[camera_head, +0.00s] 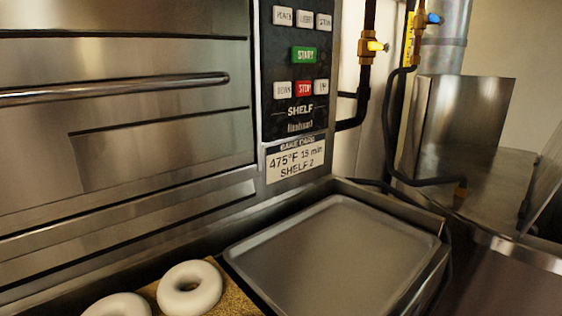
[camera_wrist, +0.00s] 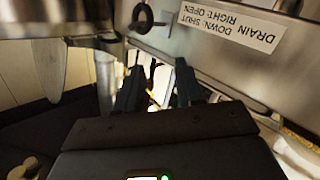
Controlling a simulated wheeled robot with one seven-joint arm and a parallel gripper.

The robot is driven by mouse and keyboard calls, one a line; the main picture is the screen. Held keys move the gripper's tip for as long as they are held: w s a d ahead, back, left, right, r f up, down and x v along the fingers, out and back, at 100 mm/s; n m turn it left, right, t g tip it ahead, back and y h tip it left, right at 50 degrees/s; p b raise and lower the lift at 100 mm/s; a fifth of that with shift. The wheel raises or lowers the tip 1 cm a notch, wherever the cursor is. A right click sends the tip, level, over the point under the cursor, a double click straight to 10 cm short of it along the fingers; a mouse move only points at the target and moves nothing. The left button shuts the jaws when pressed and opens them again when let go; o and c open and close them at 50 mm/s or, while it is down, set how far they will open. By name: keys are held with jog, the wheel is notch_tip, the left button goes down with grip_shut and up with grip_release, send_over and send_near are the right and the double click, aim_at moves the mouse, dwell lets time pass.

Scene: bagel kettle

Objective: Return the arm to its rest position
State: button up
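My gripper (camera_wrist: 160,68) shows only in the wrist view. Its two dark fingers are apart, with a bright gap between them, and nothing is clearly held. The label reads "DRAIN DOWN: SHUT RIGHT: OPEN". My arm and gripper do not show in the head view.
In the head view, an oven (camera_head: 120,120) with a bar handle (camera_head: 115,90) fills the left. An empty metal tray (camera_head: 330,255) lies below its control panel (camera_head: 297,70). White rings (camera_head: 168,294) sit on a tan board. Pipes and valves (camera_head: 371,46) stand at right.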

jog(key=s+a+r+m+g+y, duration=0.1)
jog(key=s+a, duration=0.1)
jog(key=s, duration=1)
jog(key=s+a+r+m+g, duration=0.1)
jog(key=s+a+m, duration=0.1)
jog(key=s, duration=1)
jog(key=shift+s+a+r+y, duration=0.2)
jog(key=shift+a+y, duration=0.2)
jog(key=shift+a, duration=0.15)
jog(key=shift+d, duration=0.1)
